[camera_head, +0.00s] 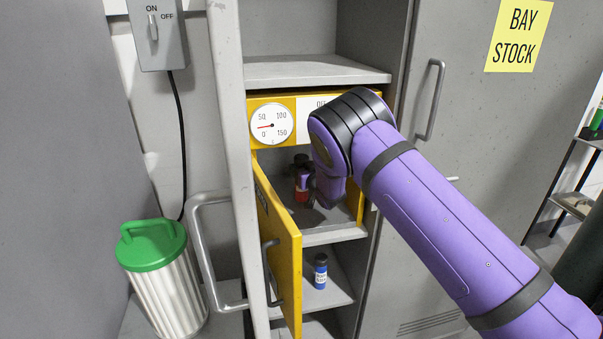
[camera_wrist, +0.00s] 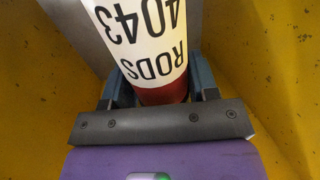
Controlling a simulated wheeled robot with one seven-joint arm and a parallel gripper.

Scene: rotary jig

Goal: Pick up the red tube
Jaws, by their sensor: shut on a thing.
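The red tube (camera_head: 301,192) stands inside the yellow box in the cabinet, small and dark in the head view. In the wrist view the tube (camera_wrist: 165,93) is large and close, with a white label reading "RODS 4043" upside down and a red band. My gripper (camera_wrist: 160,88) is shut on the tube, one finger on each side of it. In the head view my purple arm reaches into the box opening, and the gripper is partly hidden by the wrist. Whether the tube touches the box floor cannot be told.
The yellow door (camera_head: 283,250) hangs open at the left of the box. A blue tube (camera_head: 320,271) stands on the shelf below. A gauge (camera_head: 271,125) is on the box front. A green-lidded bin (camera_head: 160,265) stands at the left. The grey cabinet door (camera_head: 229,120) is open.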

